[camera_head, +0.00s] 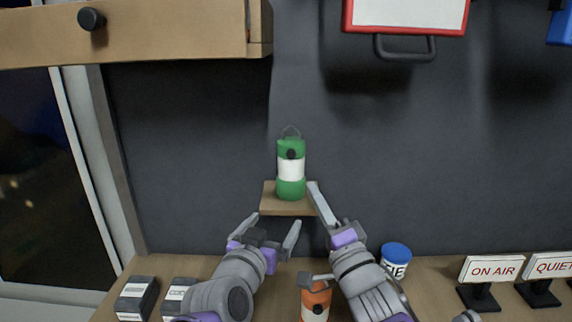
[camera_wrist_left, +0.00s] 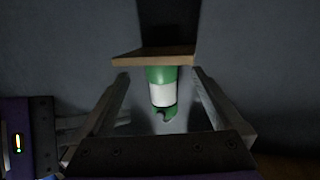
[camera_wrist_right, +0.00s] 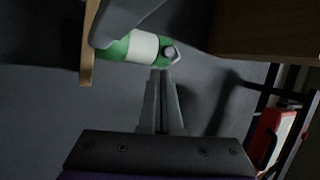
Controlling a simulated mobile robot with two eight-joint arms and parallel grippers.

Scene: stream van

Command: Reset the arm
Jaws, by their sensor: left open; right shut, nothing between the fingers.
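My left gripper (camera_head: 270,232) is open and empty, below the small wooden shelf (camera_head: 287,207) on the dark wall. In the left wrist view its two fingers (camera_wrist_left: 160,92) are spread, with the shelf edge (camera_wrist_left: 153,56) and the green and white canister (camera_wrist_left: 161,90) beyond them. My right gripper (camera_head: 315,190) is shut with nothing in it, its tip beside the right end of the shelf. The green and white canister (camera_head: 291,168) stands upright on the shelf. The right wrist view shows the shut fingers (camera_wrist_right: 162,80) near the canister (camera_wrist_right: 140,47); I cannot tell whether they touch.
An orange container (camera_head: 315,300) and a blue-lidded container (camera_head: 396,258) stand on the counter near my right arm. Dark labelled boxes (camera_head: 137,298) are at left; ON AIR (camera_head: 490,268) and QUIET (camera_head: 550,266) signs at right. A wooden cabinet (camera_head: 150,35) and red-framed case (camera_head: 405,14) are above.

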